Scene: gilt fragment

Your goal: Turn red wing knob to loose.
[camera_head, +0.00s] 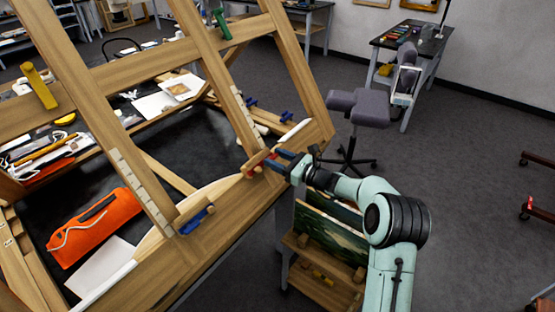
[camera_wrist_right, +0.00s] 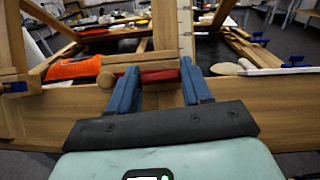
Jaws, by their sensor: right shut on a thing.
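The red wing knob (camera_head: 261,164) is on the lower wooden beam of the easel, near the middle of the head view. In the right wrist view the red knob (camera_wrist_right: 161,77) lies between my blue fingers, partly hidden by a wooden piece in front of it. My right gripper (camera_head: 272,162) reaches in from the right and is shut on the red knob; it also shows in the right wrist view (camera_wrist_right: 158,80). The knob's exact turn angle is hard to tell. My left gripper does not show.
A blue knob (camera_head: 197,220) sits on the same beam to the left. A yellow knob (camera_head: 38,85) and a green knob (camera_head: 221,25) are on other easel parts. An orange pouch (camera_head: 92,230) lies behind the frame.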

